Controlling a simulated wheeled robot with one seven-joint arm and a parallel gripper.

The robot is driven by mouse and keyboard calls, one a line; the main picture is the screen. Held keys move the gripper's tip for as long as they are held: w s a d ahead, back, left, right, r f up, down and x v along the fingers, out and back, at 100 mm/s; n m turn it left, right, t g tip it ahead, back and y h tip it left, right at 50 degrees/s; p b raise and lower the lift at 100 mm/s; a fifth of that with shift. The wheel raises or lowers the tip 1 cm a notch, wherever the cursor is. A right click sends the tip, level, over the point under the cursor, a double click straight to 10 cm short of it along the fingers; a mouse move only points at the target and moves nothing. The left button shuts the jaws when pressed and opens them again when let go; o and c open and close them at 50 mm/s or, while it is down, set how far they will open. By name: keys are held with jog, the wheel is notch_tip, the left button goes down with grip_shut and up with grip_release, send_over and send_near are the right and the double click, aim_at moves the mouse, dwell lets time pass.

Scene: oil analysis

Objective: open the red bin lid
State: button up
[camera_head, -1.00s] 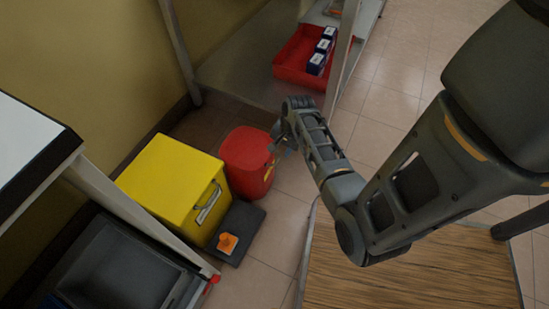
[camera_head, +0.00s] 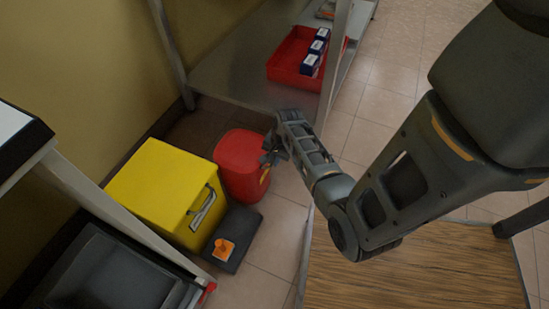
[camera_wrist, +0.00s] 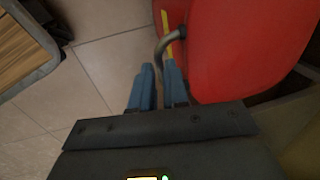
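The red bin (camera_head: 240,168) stands on the floor at the centre left, and its lid looks closed. It also fills the upper right of the wrist view (camera_wrist: 240,45). A grey curved handle (camera_wrist: 166,42) sticks out from the bin beside a yellow strip (camera_wrist: 166,22). My gripper (camera_head: 270,152) is at the bin's right side, close to the rim. In the wrist view its blue fingers (camera_wrist: 159,75) are only a narrow gap apart, with the handle's end between their tips. The gap is about as wide as the handle. The exact contact is partly hidden.
A yellow box (camera_head: 165,195) stands left of the bin. A dark flat plate (camera_head: 243,228) with an orange piece (camera_head: 222,249) lies in front. A shelf with a red tray (camera_head: 290,60) is behind. A wooden tabletop (camera_head: 420,275) lies at lower right.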

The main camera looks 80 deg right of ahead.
grip_shut()
dwell(0.9)
jog(key=shift+r, duration=0.1)
